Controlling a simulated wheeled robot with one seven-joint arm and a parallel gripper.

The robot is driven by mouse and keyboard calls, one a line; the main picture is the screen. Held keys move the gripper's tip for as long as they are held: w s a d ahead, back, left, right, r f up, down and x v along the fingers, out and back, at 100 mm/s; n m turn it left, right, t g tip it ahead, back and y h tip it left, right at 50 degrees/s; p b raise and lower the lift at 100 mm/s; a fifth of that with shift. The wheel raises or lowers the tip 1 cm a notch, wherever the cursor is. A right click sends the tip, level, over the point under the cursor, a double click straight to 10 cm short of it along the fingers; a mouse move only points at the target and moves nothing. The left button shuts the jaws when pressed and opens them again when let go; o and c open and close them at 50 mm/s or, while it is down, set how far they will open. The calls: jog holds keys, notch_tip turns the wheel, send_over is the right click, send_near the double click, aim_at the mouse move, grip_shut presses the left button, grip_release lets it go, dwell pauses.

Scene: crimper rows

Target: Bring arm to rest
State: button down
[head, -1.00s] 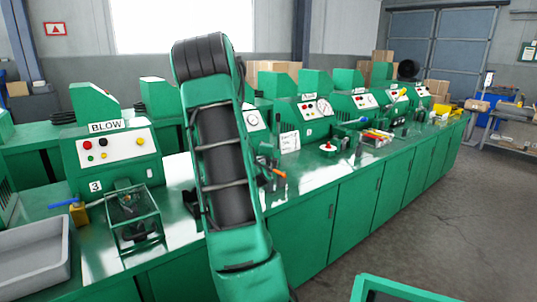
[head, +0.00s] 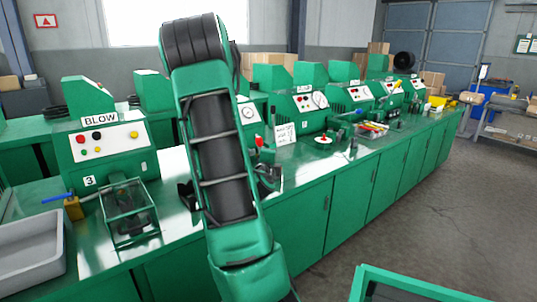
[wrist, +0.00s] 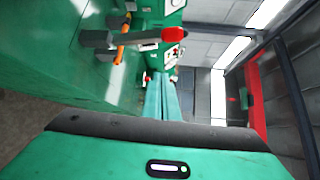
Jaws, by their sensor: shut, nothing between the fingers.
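My green arm stands upright in the middle of the head view, with a black ribbed joint at its top. It hides my gripper there. In the wrist view my gripper (wrist: 160,78) shows as two long teal fingers lying side by side, shut and empty. A grey lever with a red knob (wrist: 172,34) and an orange handle (wrist: 122,40) show beyond the fingertips, to the upper left. I see no contact between them and the fingers.
A long green bench (head: 300,217) with a shiny top runs from front left to back right, carrying several machines. The BLOW machine (head: 108,145), a wire cage (head: 130,215) and a grey tray (head: 30,255) are at left.

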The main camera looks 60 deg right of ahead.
jog(key=shift+a, duration=0.2)
dwell(0.6)
jog(key=a+f+n+g+y, duration=0.25)
jog(key=a+n+y, duration=0.3)
jog(key=a, duration=0.45)
jog(key=a+f+n+g+y, duration=0.1)
jog(key=a+f+n+y, duration=0.25)
jog(key=a+n, duration=0.5)
jog(key=s+a+r+n+y, duration=0.1)
jog(key=s+a+n+y, duration=0.1)
jog(key=a+n, duration=0.2)
jog(key=s+a+r+n+g+y, duration=0.1)
jog(key=s+a+n+y, duration=0.1)
jog(key=a, duration=0.9)
jog(key=s+a+r+n+y, duration=0.1)
jog(key=s+a+n+y, duration=0.2)
jog(key=a+n, duration=0.4)
jog(key=shift+s+a+r+g, duration=0.25)
jog(key=shift+s+a+g, duration=0.1)
jog(key=shift+s+a, duration=0.25)
